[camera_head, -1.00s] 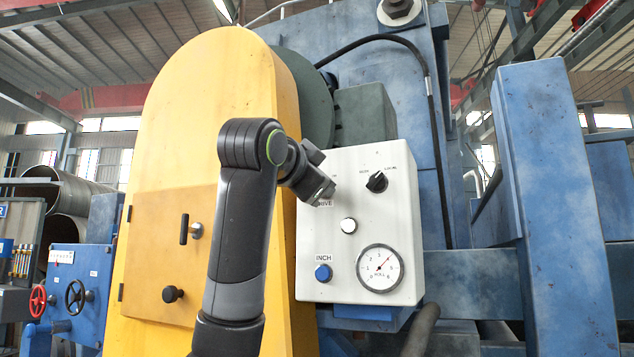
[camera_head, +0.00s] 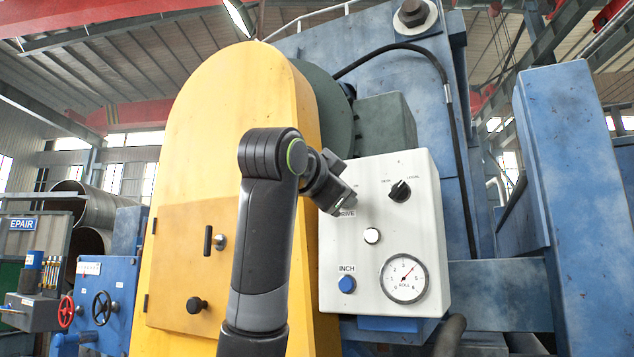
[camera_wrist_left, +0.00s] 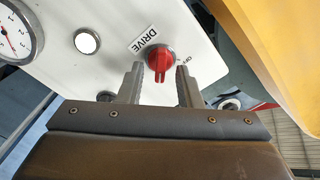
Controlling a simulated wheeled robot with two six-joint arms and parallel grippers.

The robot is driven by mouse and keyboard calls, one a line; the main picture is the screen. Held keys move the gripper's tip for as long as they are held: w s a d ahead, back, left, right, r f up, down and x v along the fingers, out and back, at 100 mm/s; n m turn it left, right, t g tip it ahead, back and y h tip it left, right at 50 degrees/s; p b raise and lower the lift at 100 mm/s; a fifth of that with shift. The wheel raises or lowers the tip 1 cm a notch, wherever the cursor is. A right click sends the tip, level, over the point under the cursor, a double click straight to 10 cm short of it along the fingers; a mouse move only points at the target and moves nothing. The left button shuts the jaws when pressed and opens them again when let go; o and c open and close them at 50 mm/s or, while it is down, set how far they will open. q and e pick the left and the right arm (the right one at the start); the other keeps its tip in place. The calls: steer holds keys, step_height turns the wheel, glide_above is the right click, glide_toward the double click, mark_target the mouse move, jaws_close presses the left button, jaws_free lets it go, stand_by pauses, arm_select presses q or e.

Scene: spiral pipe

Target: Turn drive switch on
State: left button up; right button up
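The drive switch is a red knob (camera_wrist_left: 161,58) on the white control box, beside the DRIVE label (camera_wrist_left: 142,38) in the left wrist view. An OFF label sits just right of the knob. My left gripper (camera_wrist_left: 160,72) is open, with one finger on each side of the knob; I see gaps and cannot tell any contact. In the head view my left gripper (camera_head: 338,196) is at the upper left of the control box (camera_head: 420,235) and hides the red knob. My right gripper is not in view.
The box also carries a black selector (camera_head: 400,190), a white button (camera_head: 372,236), a blue INCH button (camera_head: 347,284) and a gauge (camera_head: 404,278). A yellow housing (camera_head: 215,130) stands close on the left. A blue post (camera_head: 575,200) stands at the right.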

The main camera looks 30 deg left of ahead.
arm_select(q)
steer(key=s+d+b, duration=0.1)
steer(key=s+b, duration=1)
steer(key=s, duration=0.5)
steer(key=shift+s+b, duration=0.35)
steer(key=shift+b, duration=0.05)
